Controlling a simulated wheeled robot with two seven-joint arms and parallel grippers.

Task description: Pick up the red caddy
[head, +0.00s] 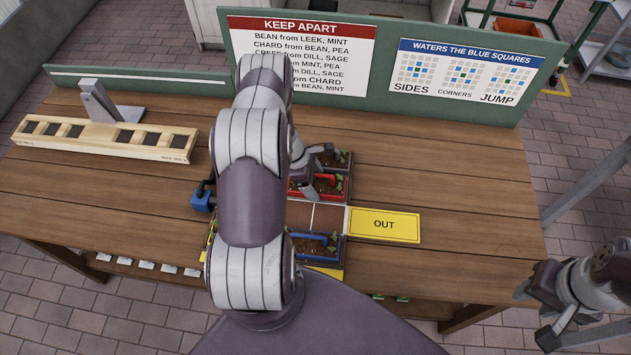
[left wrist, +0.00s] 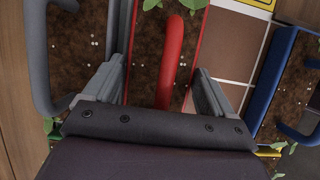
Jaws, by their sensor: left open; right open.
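The red caddy (head: 328,191) sits in the middle of the wooden table, holding dark soil and green seedlings. In the left wrist view its red handle (left wrist: 179,55) runs between the fingers of my left gripper (left wrist: 155,85). These fingers are apart, one on each side of the handle, and seem not to touch it. In the head view my left gripper (head: 318,173) is over the caddy and hides part of it. My right gripper (head: 533,315) is open and empty, off the table's right side.
A grey caddy (left wrist: 42,75) is close beside the red one. A blue caddy (head: 334,249) lies nearer me, past brown tiles (head: 328,217). A yellow OUT plate (head: 384,225) is to the right. A wooden rack (head: 95,139) stands left. Green sign boards (head: 395,60) line the back.

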